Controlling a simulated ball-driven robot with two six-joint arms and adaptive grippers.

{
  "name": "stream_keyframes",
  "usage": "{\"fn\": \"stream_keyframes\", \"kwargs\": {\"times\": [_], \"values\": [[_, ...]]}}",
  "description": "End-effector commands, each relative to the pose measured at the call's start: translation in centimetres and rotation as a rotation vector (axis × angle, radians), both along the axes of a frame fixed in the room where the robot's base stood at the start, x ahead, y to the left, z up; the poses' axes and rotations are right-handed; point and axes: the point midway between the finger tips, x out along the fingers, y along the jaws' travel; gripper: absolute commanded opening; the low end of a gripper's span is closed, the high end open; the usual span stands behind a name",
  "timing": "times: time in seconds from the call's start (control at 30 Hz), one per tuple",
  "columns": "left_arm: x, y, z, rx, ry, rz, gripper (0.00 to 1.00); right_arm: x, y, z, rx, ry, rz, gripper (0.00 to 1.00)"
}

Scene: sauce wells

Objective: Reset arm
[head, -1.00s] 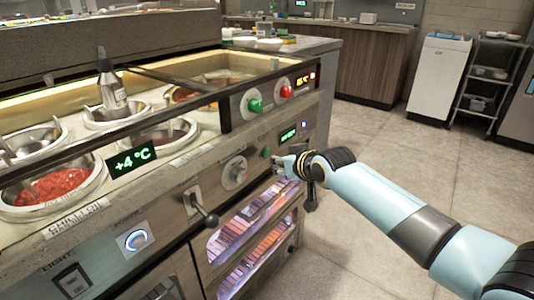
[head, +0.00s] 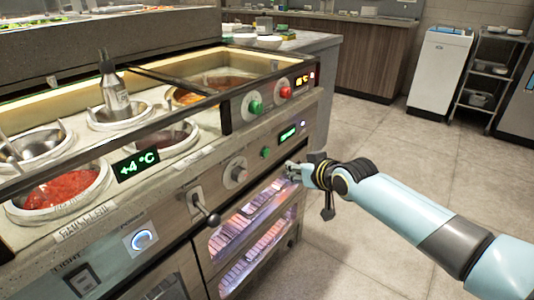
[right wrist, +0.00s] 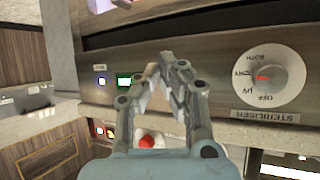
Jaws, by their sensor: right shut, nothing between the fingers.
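My right arm comes in from the right in the head view, and its gripper (head: 292,172) is just in front of the counter's control panel, near the lit cabinet window. In the right wrist view the two fingers of that gripper (right wrist: 172,65) come together at the tips, with nothing between them. Behind the fingers is the panel with a steriliser dial (right wrist: 270,77) and a small green display (right wrist: 125,80). I cannot tell whether the fingertips touch the panel. My left gripper is not in view.
The sauce counter holds round wells, one with red sauce (head: 62,190), and a bottle (head: 113,90). A lever (head: 206,212), a grey knob (head: 237,172), and green (head: 255,107) and red (head: 286,92) knobs stick out in front. The tiled floor (head: 400,150) to the right is clear.

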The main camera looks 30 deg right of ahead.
Motion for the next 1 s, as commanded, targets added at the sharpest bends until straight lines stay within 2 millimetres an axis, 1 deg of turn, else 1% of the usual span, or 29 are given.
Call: {"fn": "stream_keyframes", "kwargs": {"times": [0.4, 0.47, 0.53, 0.57, 0.6, 0.67, 0.7, 0.77, 0.8, 0.87, 0.9, 0.97, 1.0], "values": [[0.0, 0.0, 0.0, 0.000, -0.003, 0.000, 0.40, 0.0, 0.0, 0.0, 0.000, 0.000, 0.000, 0.00], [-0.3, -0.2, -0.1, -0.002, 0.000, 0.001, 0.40, -1.2, 0.3, -1.4, 0.006, 0.026, -0.001, 0.00], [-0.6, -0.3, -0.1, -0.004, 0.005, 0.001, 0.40, -3.3, 0.8, -4.0, 0.020, 0.075, -0.005, 0.00], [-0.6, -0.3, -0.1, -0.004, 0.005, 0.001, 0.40, -4.4, 0.9, -5.5, 0.024, 0.104, -0.010, 0.00], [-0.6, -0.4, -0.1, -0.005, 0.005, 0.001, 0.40, -6.2, 1.0, -7.8, 0.027, 0.151, -0.016, 0.00], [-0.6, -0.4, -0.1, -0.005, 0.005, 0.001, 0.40, -9.4, 1.3, -11.6, 0.030, 0.229, -0.027, 0.00], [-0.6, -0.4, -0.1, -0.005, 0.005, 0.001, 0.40, -11.7, 1.4, -14.2, 0.027, 0.282, -0.034, 0.00], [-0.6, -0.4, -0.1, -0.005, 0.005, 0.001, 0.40, -15.4, 1.6, -17.7, 0.024, 0.360, -0.041, 0.00], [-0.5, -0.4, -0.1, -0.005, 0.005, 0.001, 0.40, -18.0, 1.8, -19.8, 0.020, 0.410, -0.044, 0.00], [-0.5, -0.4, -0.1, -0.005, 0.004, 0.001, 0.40, -22.1, 2.1, -22.9, 0.014, 0.489, -0.047, 0.00], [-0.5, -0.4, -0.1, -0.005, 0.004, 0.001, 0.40, -25.0, 2.4, -24.8, 0.008, 0.540, -0.048, 0.00], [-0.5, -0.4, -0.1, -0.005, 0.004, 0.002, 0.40, -29.3, 2.8, -27.3, 0.000, 0.616, -0.047, 0.00], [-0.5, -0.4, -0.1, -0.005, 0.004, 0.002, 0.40, -32.4, 3.1, -28.9, -0.006, 0.668, -0.044, 0.00]]}}
